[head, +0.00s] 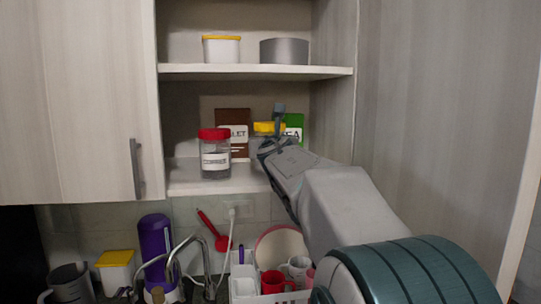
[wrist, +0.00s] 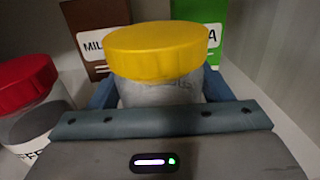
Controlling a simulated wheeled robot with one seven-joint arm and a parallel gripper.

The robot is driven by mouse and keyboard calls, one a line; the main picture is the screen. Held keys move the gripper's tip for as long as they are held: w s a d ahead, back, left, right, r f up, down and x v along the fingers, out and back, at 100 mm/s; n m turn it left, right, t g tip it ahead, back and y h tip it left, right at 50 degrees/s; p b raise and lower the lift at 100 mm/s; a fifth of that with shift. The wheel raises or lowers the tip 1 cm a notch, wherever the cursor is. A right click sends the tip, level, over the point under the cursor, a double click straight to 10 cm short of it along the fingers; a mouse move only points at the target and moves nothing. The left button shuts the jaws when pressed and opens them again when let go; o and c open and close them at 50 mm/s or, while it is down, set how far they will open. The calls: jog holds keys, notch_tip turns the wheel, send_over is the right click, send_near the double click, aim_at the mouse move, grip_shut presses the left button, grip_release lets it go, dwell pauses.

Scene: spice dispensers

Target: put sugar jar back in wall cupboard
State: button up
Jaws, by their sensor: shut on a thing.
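The sugar jar has a yellow lid (head: 268,128) and a pale body (wrist: 160,92), with a label that is too blurred to read. It is inside the open wall cupboard, over the lower shelf (head: 215,186). My gripper (head: 274,143) reaches in from the lower right and is shut on the jar, with a blue-grey finger on either side of its body in the wrist view. The jar looks upright. Its base is hidden, so I cannot tell whether it touches the shelf.
A red-lidded jar (head: 215,155) stands to the left on the same shelf. A brown box (head: 232,120) and a green box (head: 294,122) stand behind. The cupboard's right wall is close by. The upper shelf (head: 250,71) holds a yellow-lidded tub (head: 221,50) and a grey container (head: 284,52).

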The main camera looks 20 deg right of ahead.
jog(key=shift+f+b, duration=0.3)
jog(key=shift+f, duration=0.2)
jog(key=shift+f, duration=0.2)
jog(key=o, duration=1.5)
jog(key=shift+o, duration=0.2)
jog(key=shift+r, duration=0.25)
jog(key=shift+s+a+f, duration=0.1)
jog(key=shift+s+a, duration=0.05)
jog(key=shift+s, duration=0.25)
jog(key=v, duration=1.1)
jog(key=shift+s+p, duration=0.15)
jog(key=shift+p, duration=0.3)
